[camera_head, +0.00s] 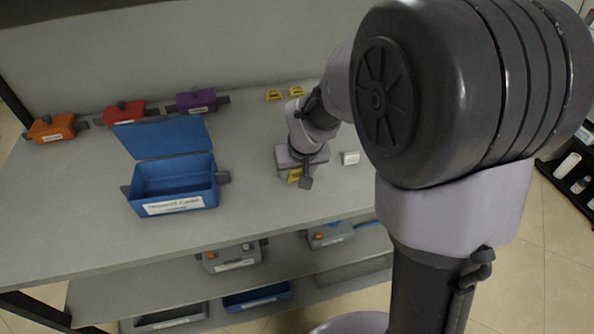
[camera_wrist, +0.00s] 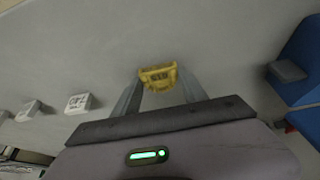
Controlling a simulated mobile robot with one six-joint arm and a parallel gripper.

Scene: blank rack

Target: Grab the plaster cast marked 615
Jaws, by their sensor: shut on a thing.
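A yellow plaster cast (camera_wrist: 158,76) sits between the two fingertips of my gripper (camera_wrist: 157,88) in the wrist view. Its dark marking looks like a three-digit number starting with 61; the last digit is blurred. In the head view my gripper (camera_head: 301,181) points down over the grey tabletop, right of the open blue box. A bit of the yellow cast (camera_head: 294,175) shows there, mostly hidden by my gripper. My gripper is shut on this cast. I cannot tell whether it touches the table.
An open blue box (camera_head: 175,207) with a label stands on the table (camera_head: 70,225). Orange (camera_head: 50,128), red (camera_head: 124,113) and purple (camera_head: 196,101) boxes line the back. Two yellow casts (camera_head: 273,96) (camera_head: 296,91) lie behind my gripper. A white block (camera_head: 350,158) lies to its right.

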